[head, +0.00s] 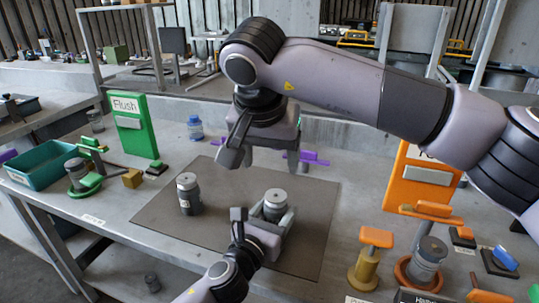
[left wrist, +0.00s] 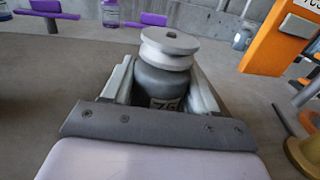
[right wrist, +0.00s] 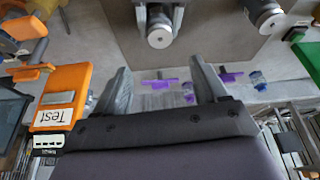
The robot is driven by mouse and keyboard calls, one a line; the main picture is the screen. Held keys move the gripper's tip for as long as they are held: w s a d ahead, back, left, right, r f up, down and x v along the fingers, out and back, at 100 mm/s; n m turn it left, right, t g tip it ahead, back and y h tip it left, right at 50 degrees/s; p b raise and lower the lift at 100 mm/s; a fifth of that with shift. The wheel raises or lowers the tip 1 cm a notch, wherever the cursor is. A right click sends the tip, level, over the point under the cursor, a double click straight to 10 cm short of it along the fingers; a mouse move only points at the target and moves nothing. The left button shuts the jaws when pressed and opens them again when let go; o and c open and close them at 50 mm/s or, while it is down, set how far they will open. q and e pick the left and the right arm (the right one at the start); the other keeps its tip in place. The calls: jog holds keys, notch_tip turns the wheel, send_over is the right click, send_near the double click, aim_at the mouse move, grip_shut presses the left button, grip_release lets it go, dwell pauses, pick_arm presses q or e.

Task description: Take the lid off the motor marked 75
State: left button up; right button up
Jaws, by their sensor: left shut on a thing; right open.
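A dark grey motor with a pale, round lid (left wrist: 170,45) stands on the dark mat (head: 160,214). Its label in the left wrist view reads 75 (left wrist: 165,103), partly cut off by the gripper. My left gripper (head: 272,208) is shut on this motor's body from the front. The lid is on top of the motor, with a groove between its upper and lower discs. My right gripper (head: 264,158) is open and empty, in the air above and behind the motor. Its fingers (right wrist: 160,75) point down toward the table. A second lidded motor (head: 188,194) stands to the left on the mat.
A green "Flush" sign (head: 130,122) and a teal bin (head: 42,164) are at the left. A blue-capped bottle (head: 195,127) and purple fixture (head: 313,158) stand behind the mat. An orange sign (head: 408,180) and orange fixtures (head: 376,238) fill the right. The mat's front left is clear.

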aim_at(276, 195)
jog(key=x, duration=1.1)
jog(key=shift+w+f, duration=0.15)
jog(key=shift+f, duration=0.2)
pick_arm(q)
jog(key=shift+f, duration=0.1)
pick_arm(e)
jog(key=c, duration=1.3)
jog(key=shift+o, duration=0.2)
jog(key=shift+r, duration=0.3)
jog(key=shift+r, duration=0.85)
jog(key=shift+r, duration=2)
pick_arm(q)
jog(key=o, duration=1.6)
